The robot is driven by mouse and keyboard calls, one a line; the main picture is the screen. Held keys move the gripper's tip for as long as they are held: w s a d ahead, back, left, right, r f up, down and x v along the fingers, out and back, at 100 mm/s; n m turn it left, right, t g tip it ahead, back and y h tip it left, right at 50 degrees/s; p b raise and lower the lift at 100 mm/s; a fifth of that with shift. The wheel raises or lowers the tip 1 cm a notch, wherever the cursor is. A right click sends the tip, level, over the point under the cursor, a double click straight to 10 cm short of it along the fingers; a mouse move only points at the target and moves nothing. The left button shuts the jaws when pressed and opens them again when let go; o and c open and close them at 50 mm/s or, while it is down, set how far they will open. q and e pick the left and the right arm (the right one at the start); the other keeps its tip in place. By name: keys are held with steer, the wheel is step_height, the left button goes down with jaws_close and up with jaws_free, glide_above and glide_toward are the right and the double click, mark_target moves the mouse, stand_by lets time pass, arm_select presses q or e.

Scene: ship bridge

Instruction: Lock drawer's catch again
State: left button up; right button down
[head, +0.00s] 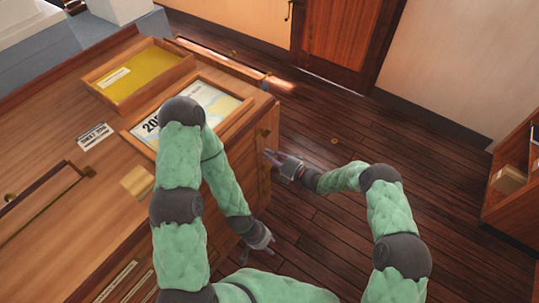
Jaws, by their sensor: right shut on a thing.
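The wooden chart cabinet (110,183) fills the left side of the head view. Its drawer face (262,172) is seen at a steep angle on the cabinet's right side. A small brass-coloured fitting (265,132) shows near the top of that face. My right gripper (270,156) is at the face just below this fitting, shut on a small part there that looks like the drawer's catch. The fingers hide most of that part. My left gripper (270,248) is lower, beside the cabinet's lower front, apart from the right one. Its fingers are too small to read.
Dark plank floor (400,165) is open to the right. A shelf (512,205) stands at the right edge, a door (340,35) at the back.

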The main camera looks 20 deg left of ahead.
steer(key=shift+m, duration=0.3)
steer(key=c, duration=1.3)
jaws_free()
steer(key=v, duration=1.2)
